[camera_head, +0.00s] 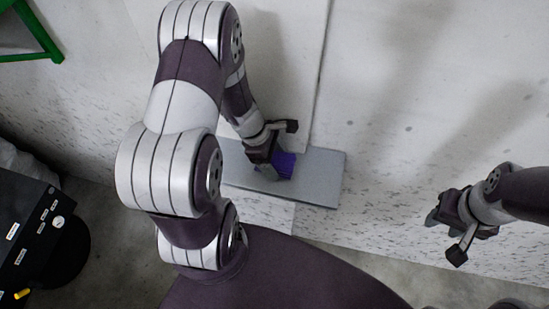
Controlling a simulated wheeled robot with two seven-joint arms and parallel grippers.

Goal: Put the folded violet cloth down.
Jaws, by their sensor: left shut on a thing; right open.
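The folded violet cloth (286,164) shows as a small dark violet patch at the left gripper's fingers, over a flat grey board (318,180). My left gripper (272,168) is shut on the cloth and hides part of it. I cannot tell whether the cloth touches the board or hangs just above it. My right gripper (446,222) is open and empty at the right, over the pale surface's near part, well apart from the cloth.
The grey board lies on a pale speckled surface (400,110), with bare room at its right end. A green frame (38,40) stands at the top left. A black box (25,225) with labels stands at the lower left. My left arm hides the board's left part.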

